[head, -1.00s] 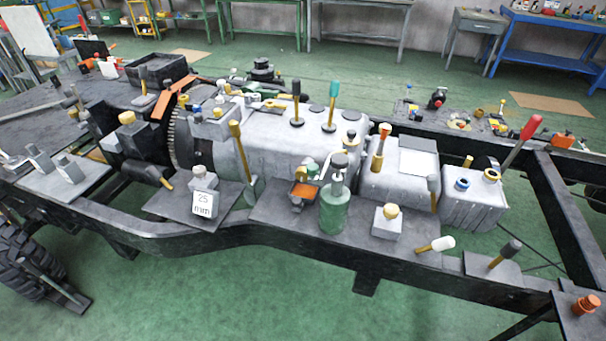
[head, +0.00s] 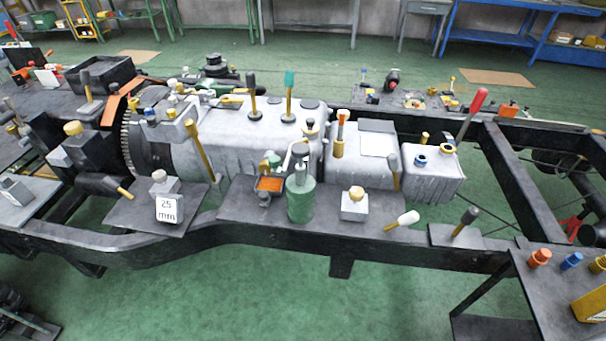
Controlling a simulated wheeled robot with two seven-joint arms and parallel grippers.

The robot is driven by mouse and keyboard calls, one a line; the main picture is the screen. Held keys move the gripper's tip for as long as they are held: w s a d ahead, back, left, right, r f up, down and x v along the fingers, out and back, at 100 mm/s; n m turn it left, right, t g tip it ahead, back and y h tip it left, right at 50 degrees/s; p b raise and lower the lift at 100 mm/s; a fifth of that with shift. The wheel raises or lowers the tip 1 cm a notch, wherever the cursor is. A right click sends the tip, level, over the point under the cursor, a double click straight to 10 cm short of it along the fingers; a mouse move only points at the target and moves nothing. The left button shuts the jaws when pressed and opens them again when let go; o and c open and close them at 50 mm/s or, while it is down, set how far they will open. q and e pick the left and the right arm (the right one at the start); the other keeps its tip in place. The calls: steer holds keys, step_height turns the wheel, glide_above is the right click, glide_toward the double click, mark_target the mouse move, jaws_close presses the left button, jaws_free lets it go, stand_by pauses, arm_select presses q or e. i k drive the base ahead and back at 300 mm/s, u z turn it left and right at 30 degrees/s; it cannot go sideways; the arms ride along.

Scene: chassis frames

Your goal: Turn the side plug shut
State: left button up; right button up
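A grey ribbed housing (head: 432,182) sits at the right end of the gearbox on the chassis frame. A small blue round plug (head: 421,161) and a yellow ring-shaped plug (head: 447,149) show on it. I cannot tell which one is the side plug, or how far either is turned. Neither of my grippers is in view.
A dark chassis rail (head: 370,246) runs across in front. A dark stand (head: 545,290) with orange, blue and yellow caps is at lower right. Green floor in front is clear.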

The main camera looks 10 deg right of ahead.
mark_target(264, 168)
steer(key=u, duration=0.2)
steer(key=k, duration=0.45)
steer(key=u, duration=0.55)
steer(key=k, duration=0.85)
steer(key=u, duration=1.1)
steer(key=i, duration=1.3)
steer(key=z, duration=0.75)
steer(key=i, duration=0.35)
steer(key=z, duration=0.45)
